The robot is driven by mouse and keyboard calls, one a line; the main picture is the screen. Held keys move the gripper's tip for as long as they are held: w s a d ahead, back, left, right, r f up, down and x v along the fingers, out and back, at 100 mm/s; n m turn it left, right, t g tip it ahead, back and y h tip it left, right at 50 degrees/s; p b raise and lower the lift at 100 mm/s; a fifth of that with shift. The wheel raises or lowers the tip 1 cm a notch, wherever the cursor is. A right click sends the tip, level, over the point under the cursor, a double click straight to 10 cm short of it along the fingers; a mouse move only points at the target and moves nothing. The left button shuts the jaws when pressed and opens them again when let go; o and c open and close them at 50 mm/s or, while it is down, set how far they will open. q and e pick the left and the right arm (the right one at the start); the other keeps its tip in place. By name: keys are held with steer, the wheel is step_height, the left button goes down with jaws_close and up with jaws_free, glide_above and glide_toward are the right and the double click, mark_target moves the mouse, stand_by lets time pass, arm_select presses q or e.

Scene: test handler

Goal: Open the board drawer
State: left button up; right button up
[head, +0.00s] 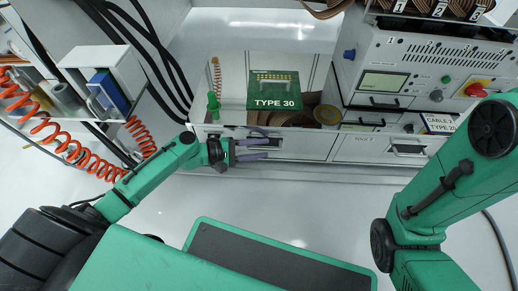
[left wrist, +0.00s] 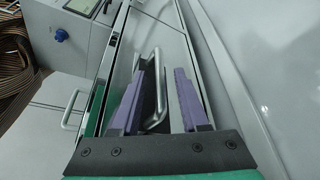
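My left gripper (head: 268,148) is at the left part of this front. In the left wrist view its two purple fingers (left wrist: 159,68) are apart, with the handle between them and gaps visible beside it. In the head view the fingers partly cover the handle. I see my right arm at the right, but its gripper is out of view.
A green board marked TYPE 30 (head: 274,90) stands in the bay above. A second drawer with a handle (head: 409,150) is to the right. A control panel with a red knob (head: 475,90) is above it. Orange coiled hose (head: 95,165) hangs at left. Floor in front is clear.

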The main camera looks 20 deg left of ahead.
arm_select(q)
jaws_close()
stand_by(1.3)
